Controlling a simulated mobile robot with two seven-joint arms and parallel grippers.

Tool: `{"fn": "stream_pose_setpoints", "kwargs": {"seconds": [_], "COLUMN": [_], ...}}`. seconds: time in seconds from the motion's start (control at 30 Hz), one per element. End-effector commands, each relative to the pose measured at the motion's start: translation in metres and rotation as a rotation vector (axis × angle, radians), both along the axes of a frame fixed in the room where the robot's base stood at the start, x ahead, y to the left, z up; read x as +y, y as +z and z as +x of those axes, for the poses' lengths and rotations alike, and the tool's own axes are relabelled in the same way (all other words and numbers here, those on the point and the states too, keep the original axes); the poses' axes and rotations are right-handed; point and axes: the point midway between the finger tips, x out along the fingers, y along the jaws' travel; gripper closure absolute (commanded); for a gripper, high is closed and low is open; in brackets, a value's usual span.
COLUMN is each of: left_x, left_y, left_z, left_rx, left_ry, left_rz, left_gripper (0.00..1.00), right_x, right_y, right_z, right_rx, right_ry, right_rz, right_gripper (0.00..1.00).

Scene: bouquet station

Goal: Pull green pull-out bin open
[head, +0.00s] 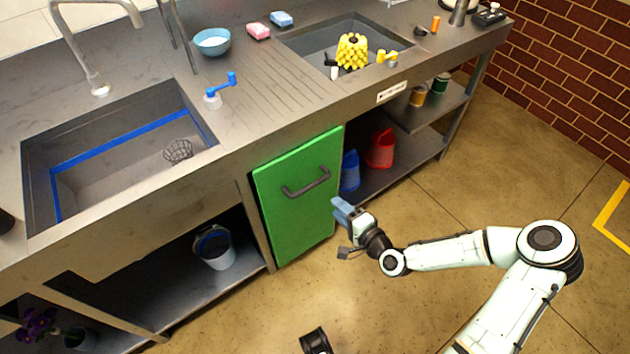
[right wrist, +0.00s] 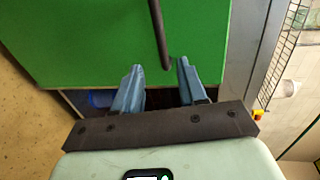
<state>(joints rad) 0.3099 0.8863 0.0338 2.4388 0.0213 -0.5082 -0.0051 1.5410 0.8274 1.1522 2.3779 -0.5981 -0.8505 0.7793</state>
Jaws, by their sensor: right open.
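The green pull-out bin (head: 297,215) is a green front panel under the steel counter, with a dark bar handle (head: 306,183) across its upper part. The panel looks flush with the counter front. My right gripper (head: 341,228) is just right of the panel in the head view, apart from the handle. In the right wrist view the green panel (right wrist: 90,45) fills the upper part, and the handle (right wrist: 158,35) points down toward the space between the open, empty fingers (right wrist: 158,80). I cannot tell whether the handle's end is between them.
A blue container (head: 350,171) and a red container (head: 380,149) stand on the lower shelf right of the panel. A white bucket (head: 216,248) stands on the shelf to its left. The floor in front of the panel is mostly clear.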

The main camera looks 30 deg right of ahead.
Motion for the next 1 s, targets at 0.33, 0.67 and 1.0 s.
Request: {"fn": "stream_pose_setpoints", "kwargs": {"seconds": [0.33, 0.67, 1.0], "left_x": [0.013, 0.031, 0.034], "left_y": [-0.022, -0.045, -0.054], "left_z": [0.025, 0.059, 0.055], "left_rx": [-0.065, -0.153, -0.137], "left_ry": [0.029, 0.064, 0.069], "left_rz": [0.032, 0.077, 0.083], "left_gripper": [0.32, 0.32, 0.32], "right_x": [0.004, 0.009, 0.010], "right_y": [-0.011, -0.024, -0.027], "right_z": [0.049, 0.111, 0.130], "right_rx": [-0.006, -0.003, -0.001], "right_ry": [0.001, -0.001, -0.002], "right_rz": [-0.001, 0.001, 0.001], "right_gripper": [0.59, 0.59, 0.59]}}
